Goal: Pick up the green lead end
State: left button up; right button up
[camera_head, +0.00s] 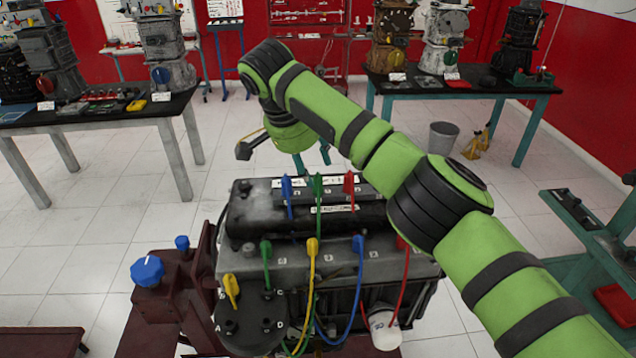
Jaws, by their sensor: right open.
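Two green lead ends show on the engine trainer (345,265). One green lead end (318,187) stands upright in the back row, between a blue and a red one. The other green lead end (266,250) stands at the front left of the grey cover, beside a yellow lead end (312,246). My right arm reaches in from the right, over the engine. My right gripper (246,150) is open, beyond and above the engine's back left, apart from both green ends. It is mostly hidden by my wrist. My left gripper is out of view.
A blue lead end (359,243) and a red one (401,243) stand near my forearm. A black round cap (250,318) carries another yellow end. A white cylinder (383,328) sticks out at the front. Tables with engines stand behind; open floor lies between.

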aim_at(316, 178)
jog(key=shift+w+d+f+p, duration=0.2)
jog(key=shift+w+f+p, duration=0.15)
jog(key=shift+f+p, duration=0.3)
jog(key=p+x, duration=0.1)
jog(key=x, duration=0.1)
jog(key=p+x, duration=0.2)
jog(key=shift+w, duration=0.25)
jog(key=shift+f, duration=0.25)
jog(key=c, duration=0.9)
jog(key=shift+c, duration=0.3)
